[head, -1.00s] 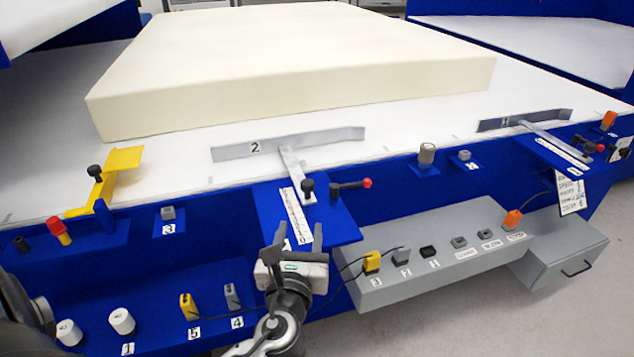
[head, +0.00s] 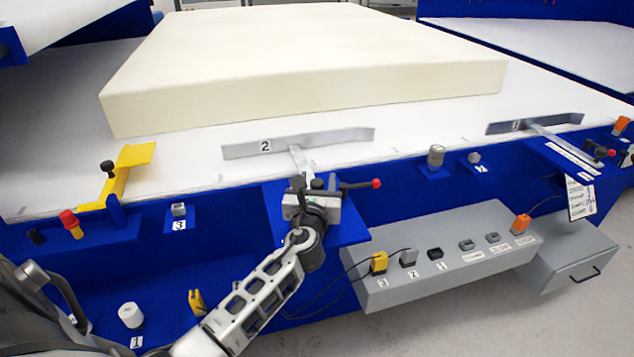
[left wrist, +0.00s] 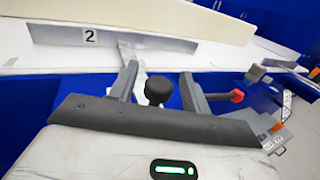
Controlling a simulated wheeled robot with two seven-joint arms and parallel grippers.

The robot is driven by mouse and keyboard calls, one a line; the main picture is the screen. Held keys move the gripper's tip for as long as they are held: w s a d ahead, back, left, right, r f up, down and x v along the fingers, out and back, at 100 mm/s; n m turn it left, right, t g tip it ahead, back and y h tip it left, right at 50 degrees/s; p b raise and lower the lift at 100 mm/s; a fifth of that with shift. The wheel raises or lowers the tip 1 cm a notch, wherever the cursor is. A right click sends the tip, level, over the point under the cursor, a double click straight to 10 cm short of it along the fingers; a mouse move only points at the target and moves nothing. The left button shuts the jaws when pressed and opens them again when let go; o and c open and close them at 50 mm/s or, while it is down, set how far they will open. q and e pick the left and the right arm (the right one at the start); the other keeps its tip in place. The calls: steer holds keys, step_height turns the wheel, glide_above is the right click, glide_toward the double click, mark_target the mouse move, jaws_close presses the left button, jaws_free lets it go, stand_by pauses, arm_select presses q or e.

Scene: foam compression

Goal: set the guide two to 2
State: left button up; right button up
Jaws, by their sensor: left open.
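Guide two is a grey metal plate (head: 298,142) labelled 2, standing on the white table in front of the foam block. Its arm (head: 300,162) runs toward me over the blue edge. In the left wrist view guide two (left wrist: 120,40) crosses the top, and its black knob (left wrist: 158,91) stands between my fingers. My left gripper (left wrist: 160,85) is open, one finger on each side of the knob, with no contact visible. In the head view my left gripper (head: 311,186) covers the scale and most of the knob. My right gripper is not in view.
A red-tipped lever (head: 360,185) sits just right of my left gripper. The cream foam block (head: 300,60) lies behind the guide. A yellow guide (head: 128,170) stands left, another grey guide (head: 535,123) right. A grey switch box (head: 440,262) is below right.

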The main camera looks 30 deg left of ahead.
arm_select(q)
jaws_close()
steer(key=s+d+p, duration=0.1)
steer(key=s+d, duration=0.1)
steer(key=s+d+p, duration=0.1)
steer(key=s+d, duration=0.1)
steer(key=shift+d, duration=0.25)
jaws_free()
